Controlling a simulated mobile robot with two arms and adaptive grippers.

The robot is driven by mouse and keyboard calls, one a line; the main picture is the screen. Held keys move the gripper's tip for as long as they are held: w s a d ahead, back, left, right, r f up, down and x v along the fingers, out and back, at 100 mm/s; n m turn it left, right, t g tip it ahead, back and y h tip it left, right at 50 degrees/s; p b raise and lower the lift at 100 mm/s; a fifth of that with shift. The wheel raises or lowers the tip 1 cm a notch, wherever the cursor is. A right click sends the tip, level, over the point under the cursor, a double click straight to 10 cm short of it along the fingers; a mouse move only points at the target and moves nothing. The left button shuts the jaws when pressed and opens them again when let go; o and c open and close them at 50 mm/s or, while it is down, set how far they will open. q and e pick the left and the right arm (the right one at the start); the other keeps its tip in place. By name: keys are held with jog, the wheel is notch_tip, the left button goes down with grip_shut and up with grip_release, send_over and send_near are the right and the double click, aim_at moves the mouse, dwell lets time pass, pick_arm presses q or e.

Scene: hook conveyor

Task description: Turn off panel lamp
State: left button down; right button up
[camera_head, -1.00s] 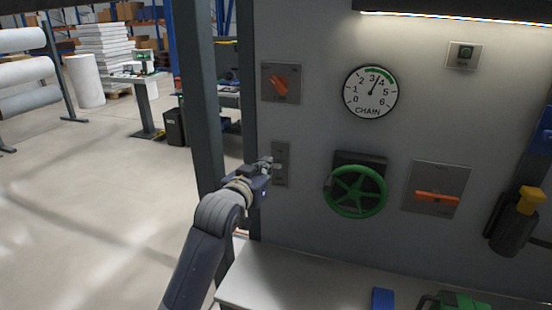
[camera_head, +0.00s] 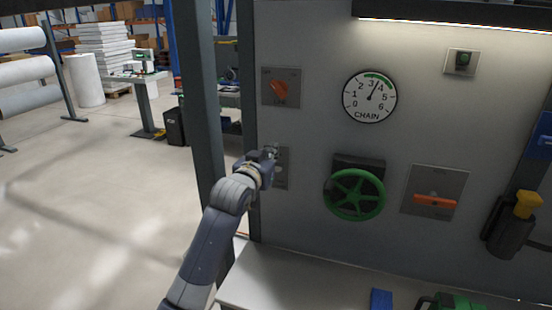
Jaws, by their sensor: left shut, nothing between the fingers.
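The panel lamp (camera_head: 450,22) is a bright strip along the top right of the grey panel and is lit. A small grey switch plate (camera_head: 283,170) sits low on the panel's left side. My left gripper (camera_head: 271,151) is shut and empty at the upper part of this plate. It hides part of the plate, and I cannot tell whether it touches the switch. My right gripper is not in view.
An orange rotary switch (camera_head: 279,91), a chain gauge (camera_head: 369,96), a green handwheel (camera_head: 354,194), an orange handle (camera_head: 434,201) and a small green button (camera_head: 463,59) are on the panel. A white bench (camera_head: 290,283) runs below. A dark post (camera_head: 198,100) stands left.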

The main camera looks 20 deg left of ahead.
aim_at(281, 151)
pick_arm(q)
jog(key=w+p, duration=0.1)
jog(key=w, duration=0.1)
jog(key=w+p, duration=0.1)
jog(key=w, duration=0.2)
jog(key=shift+w+d+f, duration=0.1)
jog(key=shift+w+f, duration=0.1)
jog(key=shift+w, duration=0.05)
jog(key=shift+s+f+p, duration=0.3)
jog(key=shift+f, duration=0.35)
jog(key=shift+s+f+p, duration=0.25)
jog(key=shift+f+p, duration=0.05)
jog(key=shift+f, duration=0.3)
jog(key=shift+s+f, duration=0.45)
jog(key=shift+f, duration=0.1)
jog(key=shift+w+f, duration=0.1)
jog(key=shift+f, duration=0.1)
